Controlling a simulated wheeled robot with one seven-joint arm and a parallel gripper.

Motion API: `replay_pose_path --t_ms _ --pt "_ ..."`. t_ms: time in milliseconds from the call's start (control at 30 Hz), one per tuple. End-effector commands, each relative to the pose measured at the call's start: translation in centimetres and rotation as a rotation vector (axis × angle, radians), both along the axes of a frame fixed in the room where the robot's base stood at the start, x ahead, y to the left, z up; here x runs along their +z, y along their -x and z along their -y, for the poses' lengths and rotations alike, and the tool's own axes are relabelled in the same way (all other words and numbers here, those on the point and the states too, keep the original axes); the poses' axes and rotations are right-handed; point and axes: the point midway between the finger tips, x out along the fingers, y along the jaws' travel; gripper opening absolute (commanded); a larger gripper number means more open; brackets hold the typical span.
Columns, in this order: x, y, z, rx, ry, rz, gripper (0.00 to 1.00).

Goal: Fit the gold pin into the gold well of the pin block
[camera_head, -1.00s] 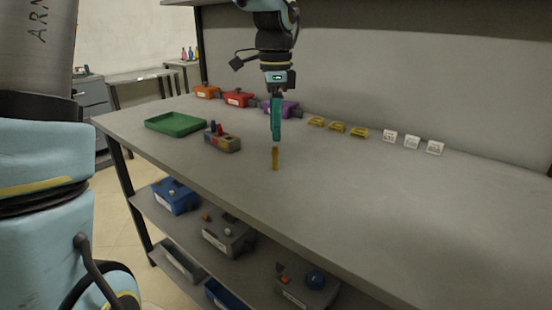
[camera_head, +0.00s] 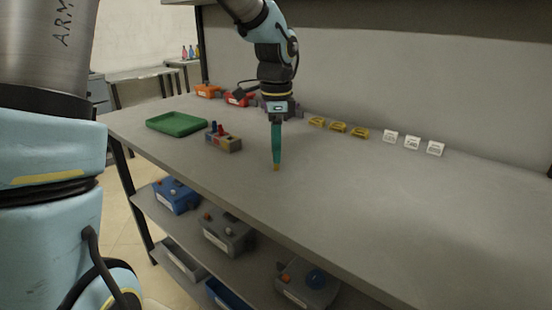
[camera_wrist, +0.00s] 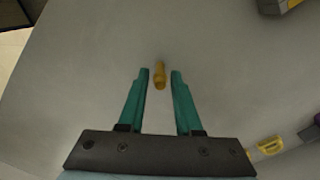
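The gold pin (camera_head: 276,168) stands upright on the bench top. In the wrist view the gold pin (camera_wrist: 160,76) lies between the fingertips of my gripper (camera_wrist: 160,71), with a gap on each side. My gripper (camera_head: 276,165) is open and points down over the pin, its teal fingers hiding most of it in the head view. The pin block (camera_head: 225,143) sits to the left, with a red and a blue pin standing in it. Its right end looks gold, but I cannot make out the well. A corner of the block (camera_wrist: 272,7) seems to show at the wrist view's top right.
A green tray (camera_head: 176,124) lies left of the block. Orange (camera_head: 207,91) and red (camera_head: 239,97) boxes, yellow holders (camera_head: 338,127) and white labels (camera_head: 411,142) line the back. The bench right of my gripper is clear. Boxes sit on the lower shelf.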

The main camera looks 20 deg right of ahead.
Motion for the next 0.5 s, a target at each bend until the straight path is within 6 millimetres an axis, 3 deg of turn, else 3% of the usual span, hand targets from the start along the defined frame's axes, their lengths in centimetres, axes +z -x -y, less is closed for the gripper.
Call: replay_pose_path --t_ms 33,267,500 --pt "0.02 -0.01 0.0 0.0 0.0 0.0 0.27" --pt "0.03 0.0 0.0 0.0 0.0 0.0 0.01" --pt "0.03 0.0 0.0 0.0 0.0 0.0 0.0"
